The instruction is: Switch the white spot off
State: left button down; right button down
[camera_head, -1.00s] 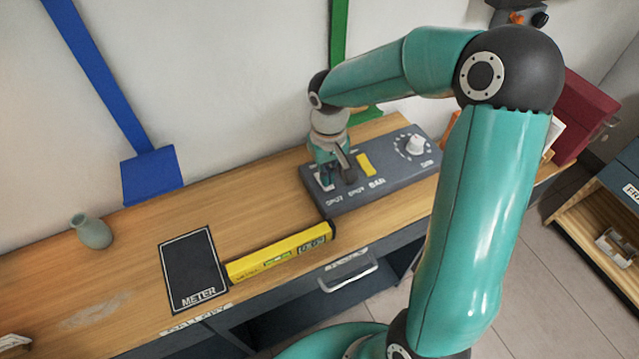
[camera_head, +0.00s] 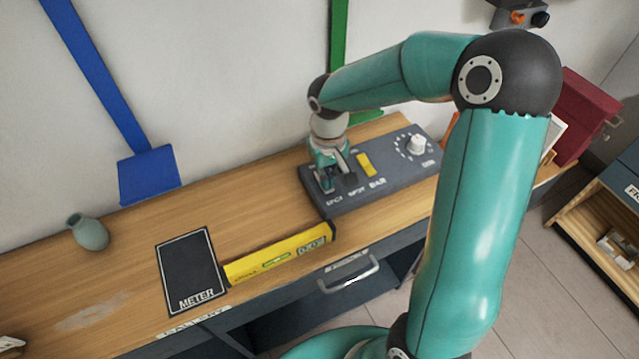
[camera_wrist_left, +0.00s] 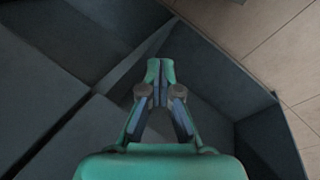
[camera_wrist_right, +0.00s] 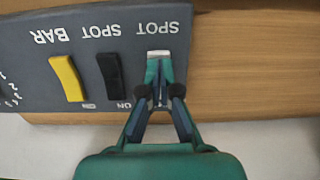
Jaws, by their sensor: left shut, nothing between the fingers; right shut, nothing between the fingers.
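The dark switch panel (camera_head: 395,178) lies on the wooden bench. The white spot switch (camera_wrist_right: 158,54) is at the end of its row in the right wrist view, mostly hidden under my right gripper. My right gripper (camera_wrist_right: 160,72) is shut and empty, its tips over the white switch; I cannot tell whether they touch it. In the head view the right gripper (camera_head: 325,187) points down at the panel's left end. The black spot switch (camera_wrist_right: 111,76) and yellow bar switch (camera_wrist_right: 67,78) sit beside it. My left gripper (camera_wrist_left: 160,70) is shut and empty, over dark grey surfaces.
A white dimmer knob (camera_head: 416,145) is on the panel's far end. A black meter mat (camera_head: 191,270) and a grey-green vase (camera_head: 90,232) are to the left. A drawer handle (camera_head: 349,275) sticks out below the bench.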

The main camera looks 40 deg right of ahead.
jog(key=shift+r, duration=0.1)
jog(key=shift+r+p, duration=2.6)
jog(key=shift+r, duration=0.85)
